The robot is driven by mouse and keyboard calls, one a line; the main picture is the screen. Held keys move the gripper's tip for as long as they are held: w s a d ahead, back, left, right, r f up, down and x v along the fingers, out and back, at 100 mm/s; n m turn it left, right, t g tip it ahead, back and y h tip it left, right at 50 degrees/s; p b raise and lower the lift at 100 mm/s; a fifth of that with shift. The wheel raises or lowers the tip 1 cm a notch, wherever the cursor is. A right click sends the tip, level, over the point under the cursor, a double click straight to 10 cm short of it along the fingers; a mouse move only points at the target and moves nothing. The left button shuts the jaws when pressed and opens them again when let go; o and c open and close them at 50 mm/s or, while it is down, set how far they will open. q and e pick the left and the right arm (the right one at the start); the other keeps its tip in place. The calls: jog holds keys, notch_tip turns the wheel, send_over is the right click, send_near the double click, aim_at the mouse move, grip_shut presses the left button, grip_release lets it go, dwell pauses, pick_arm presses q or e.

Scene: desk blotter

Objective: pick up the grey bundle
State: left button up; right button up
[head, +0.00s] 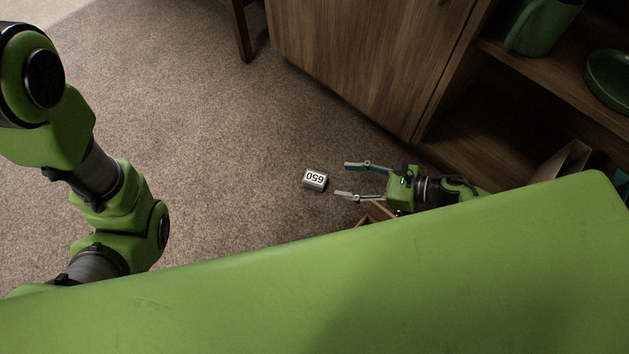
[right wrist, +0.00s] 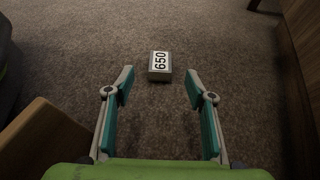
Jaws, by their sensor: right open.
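A small grey block with a white label reading 650 (head: 315,180) lies on the carpet, left of my right gripper in the head view. It is the only grey thing that fits the grey bundle. In the right wrist view the grey bundle (right wrist: 160,66) lies ahead of the fingertips, roughly centred between them. My right gripper (head: 353,180) is open and empty, its two fingers pointing at the bundle with a gap left. The fingers also show in the right wrist view (right wrist: 160,85). My left arm shows at the left of the head view, but its gripper is out of sight.
A wooden cabinet (head: 365,50) stands behind, with an open shelf holding a green mug (head: 542,25) and a green bowl (head: 608,80). A wooden box edge (head: 377,213) is beside my right gripper.

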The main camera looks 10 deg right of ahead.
aim_at(309, 176)
jog(key=b+x, duration=0.3)
jog(key=x, duration=0.5)
jog(key=shift+w+a+f, duration=0.1)
jog(key=shift+a, duration=0.1)
jog(key=b+x, duration=0.4)
jog(key=x, duration=0.1)
jog(key=shift+f, duration=0.2)
jog(key=shift+r, duration=0.1)
jog(key=c, duration=1)
